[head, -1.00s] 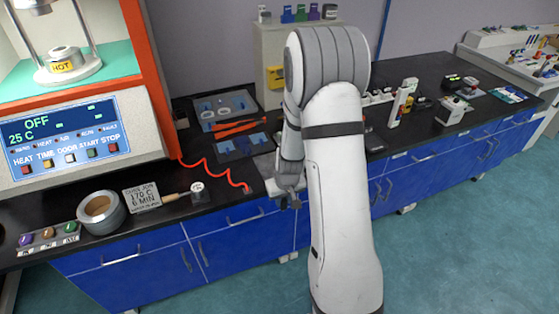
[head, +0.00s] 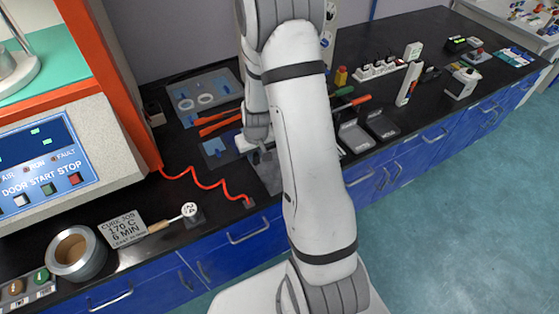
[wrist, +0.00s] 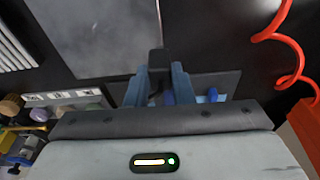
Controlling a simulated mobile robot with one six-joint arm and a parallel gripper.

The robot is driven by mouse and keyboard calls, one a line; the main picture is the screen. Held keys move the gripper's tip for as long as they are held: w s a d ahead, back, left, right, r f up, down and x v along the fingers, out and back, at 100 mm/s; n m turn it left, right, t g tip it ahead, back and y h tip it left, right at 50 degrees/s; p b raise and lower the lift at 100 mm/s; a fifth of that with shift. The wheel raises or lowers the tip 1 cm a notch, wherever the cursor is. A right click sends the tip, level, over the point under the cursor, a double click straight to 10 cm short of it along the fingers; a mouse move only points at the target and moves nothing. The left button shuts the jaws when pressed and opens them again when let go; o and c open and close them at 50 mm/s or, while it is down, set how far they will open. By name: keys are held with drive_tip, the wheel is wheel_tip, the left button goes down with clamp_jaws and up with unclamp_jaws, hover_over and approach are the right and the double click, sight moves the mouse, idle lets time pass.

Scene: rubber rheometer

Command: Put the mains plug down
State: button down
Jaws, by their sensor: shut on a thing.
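My gripper (wrist: 158,85) shows in the wrist view with its blue fingers shut on a small black thing, which I take to be the mains plug (wrist: 157,60). In the head view my gripper (head: 264,155) hangs over the bench, beside the blue-grey tray and behind the end of the red coiled line. The plug is too small and dark to make out there. Below the fingers in the wrist view lies a grey plate (wrist: 95,45). I cannot tell whether the plug touches anything.
A red coiled line (head: 205,185) runs from the orange-framed machine (head: 110,90) to the bench. A tray (head: 205,95) with white rings and orange-handled tools lie behind. A white power strip (head: 380,68) is at the back right. Dark trays (head: 382,124) lie right of my arm.

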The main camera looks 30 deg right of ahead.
drive_tip(key=shift+d+r, duration=0.1)
drive_tip(key=shift+d, duration=0.1)
drive_tip(key=shift+s+d+r, duration=0.1)
drive_tip(key=shift+d+r, duration=0.1)
drive_tip(key=shift+d, duration=0.1)
drive_tip(key=s+d+r+b, duration=0.4)
drive_tip(key=s+d+r, duration=0.1)
drive_tip(key=d+r, duration=0.15)
drive_tip(key=shift+s+d+f, duration=0.1)
drive_tip(key=shift+s+f, duration=0.1)
drive_tip(key=shift+f, duration=2.05)
drive_tip(key=shift+s+d+f, duration=0.1)
drive_tip(key=shift+s+f, duration=0.05)
drive_tip(key=shift+f, duration=2.05)
drive_tip(key=shift+f, duration=0.2)
drive_tip(key=c, duration=1.3)
unclamp_jaws()
drive_tip(key=shift+o, duration=0.2)
